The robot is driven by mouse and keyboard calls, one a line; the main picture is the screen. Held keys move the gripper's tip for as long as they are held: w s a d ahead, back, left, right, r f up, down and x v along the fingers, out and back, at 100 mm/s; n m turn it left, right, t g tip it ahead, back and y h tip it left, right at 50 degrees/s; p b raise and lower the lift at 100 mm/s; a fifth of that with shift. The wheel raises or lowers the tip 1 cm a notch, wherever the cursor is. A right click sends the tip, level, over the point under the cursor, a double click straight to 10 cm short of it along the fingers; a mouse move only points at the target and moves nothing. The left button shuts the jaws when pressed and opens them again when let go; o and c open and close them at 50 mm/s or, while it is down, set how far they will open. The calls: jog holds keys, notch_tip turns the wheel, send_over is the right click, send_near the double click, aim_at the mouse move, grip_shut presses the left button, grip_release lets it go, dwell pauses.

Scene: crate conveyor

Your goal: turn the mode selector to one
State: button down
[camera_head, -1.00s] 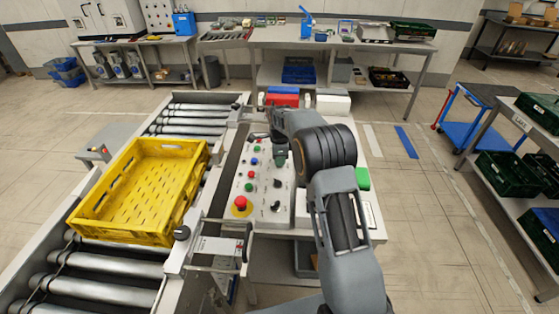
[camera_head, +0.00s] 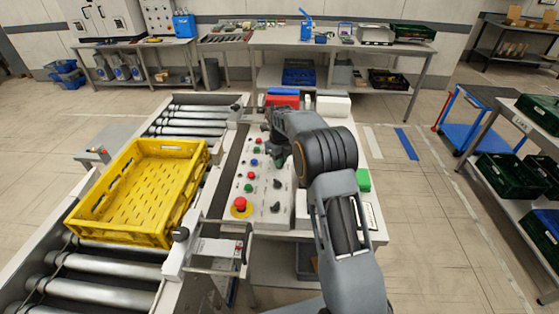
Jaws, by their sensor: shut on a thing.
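The control panel (camera_head: 260,205) is a pale sloped plate beside the conveyor. It has small coloured buttons, a red emergency button (camera_head: 240,203) on yellow, and black rotary knobs. Two knobs show clear of my arm, an upper one (camera_head: 277,184) and a lower one (camera_head: 275,207). My gripper (camera_head: 278,160) is at the panel's far right part, above these two. It is shut on what seems to be the mode selector, which the gripper and wrist hide. The selector's pointer and the panel's labels cannot be read.
A yellow crate (camera_head: 125,223) sits on the roller conveyor (camera_head: 105,262) left of the panel. Red (camera_head: 283,98) and white boxes (camera_head: 333,105) stand behind my arm. A green block (camera_head: 363,180) lies to its right.

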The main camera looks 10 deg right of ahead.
jog(key=shift+r+m, duration=0.1)
jog(key=shift+m, duration=0.5)
jog(key=c, duration=1.2)
grip_release()
notch_tip(320, 180, up, 14)
jog(key=shift+f+b, duration=0.15)
jog(key=shift+b, duration=0.2)
